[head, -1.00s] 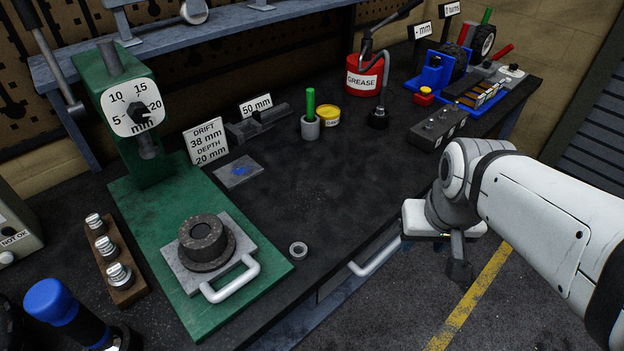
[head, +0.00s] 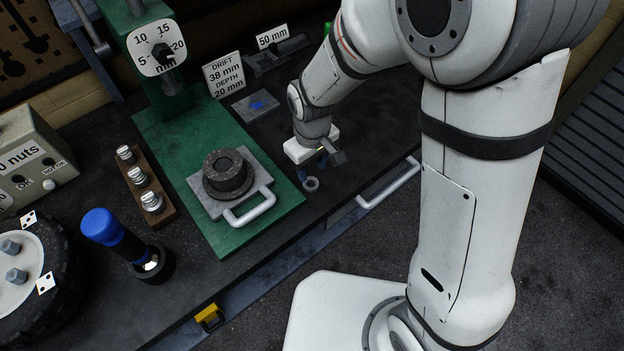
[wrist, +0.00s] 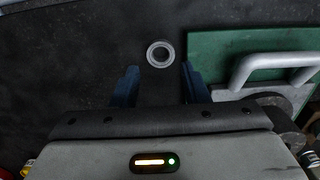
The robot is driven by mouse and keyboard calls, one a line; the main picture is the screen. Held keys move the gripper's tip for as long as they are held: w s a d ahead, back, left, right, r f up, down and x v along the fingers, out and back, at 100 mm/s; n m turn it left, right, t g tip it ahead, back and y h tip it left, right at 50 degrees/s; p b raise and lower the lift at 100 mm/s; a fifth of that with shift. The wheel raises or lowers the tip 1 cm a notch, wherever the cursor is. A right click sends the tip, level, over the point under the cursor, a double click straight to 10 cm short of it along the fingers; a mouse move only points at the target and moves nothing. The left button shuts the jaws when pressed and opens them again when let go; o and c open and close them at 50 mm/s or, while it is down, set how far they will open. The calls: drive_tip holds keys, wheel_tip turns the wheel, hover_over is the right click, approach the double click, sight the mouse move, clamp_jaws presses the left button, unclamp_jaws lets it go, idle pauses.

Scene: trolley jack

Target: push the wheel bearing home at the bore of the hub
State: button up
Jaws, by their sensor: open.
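The wheel bearing, a small grey ring (head: 311,184), lies flat on the dark bench just right of the green press base; it also shows in the wrist view (wrist: 160,54). My gripper (head: 312,167) is low over the bench beside the ring. In the wrist view its two blue fingers (wrist: 158,84) are apart and empty, with the ring just beyond their tips, roughly midway between them. The dark round hub (head: 228,186) with its bore facing up sits on a grey sliding plate (head: 205,206) on the green press base (head: 228,242).
A press with a dial (head: 160,55) stands behind the hub. A rack of drifts (head: 148,190) is left of the base. A sign (head: 224,75) reads drift 38 mm, depth 20 mm.

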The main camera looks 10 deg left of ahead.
sight(311, 183)
drive_tip(key=shift+a+f+p, duration=0.15)
drive_tip(key=shift+f+p, duration=0.65)
drive_tip(key=shift+f, duration=2.15)
drive_tip(key=c, duration=0.7)
drive_tip(key=shift+o, duration=0.2)
